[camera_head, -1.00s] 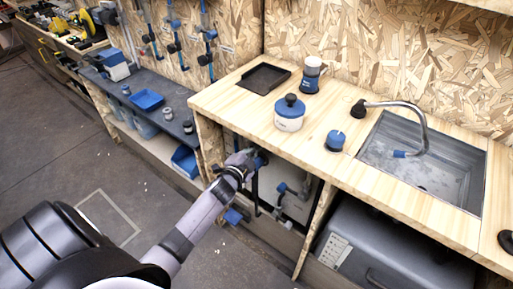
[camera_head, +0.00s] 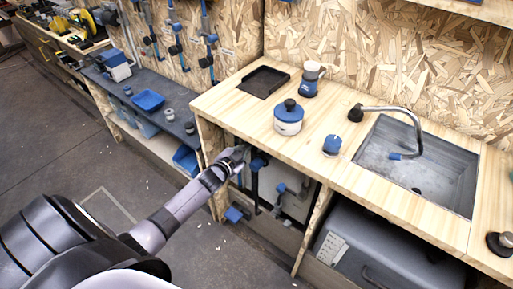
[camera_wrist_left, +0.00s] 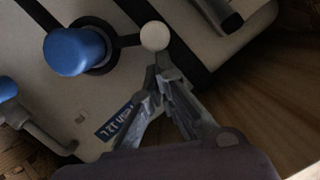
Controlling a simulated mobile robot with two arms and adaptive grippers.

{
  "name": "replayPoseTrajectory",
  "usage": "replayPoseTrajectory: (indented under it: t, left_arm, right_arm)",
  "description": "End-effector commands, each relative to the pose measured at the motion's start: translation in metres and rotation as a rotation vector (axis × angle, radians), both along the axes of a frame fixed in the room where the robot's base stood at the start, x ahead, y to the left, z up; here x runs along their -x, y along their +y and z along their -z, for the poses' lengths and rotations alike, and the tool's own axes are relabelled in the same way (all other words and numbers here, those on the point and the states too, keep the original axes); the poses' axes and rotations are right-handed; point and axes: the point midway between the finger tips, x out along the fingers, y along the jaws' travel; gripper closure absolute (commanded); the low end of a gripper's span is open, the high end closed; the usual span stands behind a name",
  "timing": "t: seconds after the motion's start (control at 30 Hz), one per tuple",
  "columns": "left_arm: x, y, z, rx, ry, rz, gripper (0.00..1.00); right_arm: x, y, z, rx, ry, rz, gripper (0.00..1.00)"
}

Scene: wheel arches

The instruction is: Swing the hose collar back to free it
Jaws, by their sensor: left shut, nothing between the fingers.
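A dark ring collar (camera_wrist_left: 101,46) sits around a blue round fitting (camera_wrist_left: 75,52) in the left wrist view. A short black lever runs from the collar to a white ball knob (camera_wrist_left: 155,36). The collar is on a pale panel under the counter; in the head view the blue fitting (camera_head: 258,163) shows just right of my left gripper (camera_head: 241,151). In the wrist view my left gripper (camera_wrist_left: 158,68) is shut and empty, its fingertips just below the white ball. Whether they touch it I cannot tell. My right gripper is not in view.
The wooden counter (camera_head: 235,103) overhangs the opening close above my left gripper. Below are more pipes with blue fittings (camera_head: 281,187) and a wooden divider (camera_head: 314,229). A grey case (camera_head: 372,248) stands to the right. The floor at left is clear.

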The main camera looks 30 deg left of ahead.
Motion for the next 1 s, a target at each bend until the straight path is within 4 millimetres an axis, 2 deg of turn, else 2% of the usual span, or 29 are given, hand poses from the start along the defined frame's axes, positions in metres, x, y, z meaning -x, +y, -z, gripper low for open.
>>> replayPoseTrajectory:
  t: [0.2,0.53,1.0]
  left_arm:
    - [-0.001,0.016,0.010,0.196,0.018,0.000,1.00]
    - [-0.003,0.030,0.025,0.434,0.035,0.000,1.00]
    - [-0.003,0.035,0.032,0.431,0.034,0.000,1.00]
  right_arm:
    - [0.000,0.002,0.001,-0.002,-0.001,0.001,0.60]
    - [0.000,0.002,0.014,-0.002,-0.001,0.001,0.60]
    - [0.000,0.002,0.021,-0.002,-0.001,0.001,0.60]
